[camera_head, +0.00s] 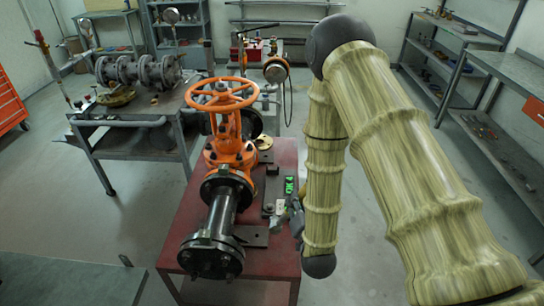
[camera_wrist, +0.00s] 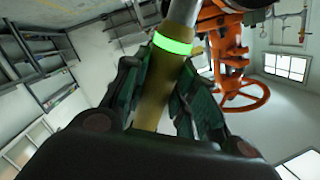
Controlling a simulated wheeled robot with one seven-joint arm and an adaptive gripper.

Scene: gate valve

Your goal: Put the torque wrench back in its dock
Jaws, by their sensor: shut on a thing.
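In the wrist view, my gripper (camera_wrist: 165,88) is shut on the torque wrench (camera_wrist: 154,100). The wrench has a yellowish handle, a glowing green ring and a grey metal shaft running up out of the picture. Its far end is not in view. In the head view, my gripper (camera_head: 295,216) is low over the right side of the red table, mostly hidden by my arm. A small fixture with a bright green lit mark (camera_head: 289,185) is on that table beside the orange valve. I cannot tell for sure whether it is the dock.
The orange gate valve (camera_head: 228,150) with its handwheel (camera_head: 222,94) and dark pipe stands on the red table (camera_head: 262,262), close left of my gripper. A grey workbench (camera_head: 128,133) is at left. Shelves (camera_head: 453,60) stand at right.

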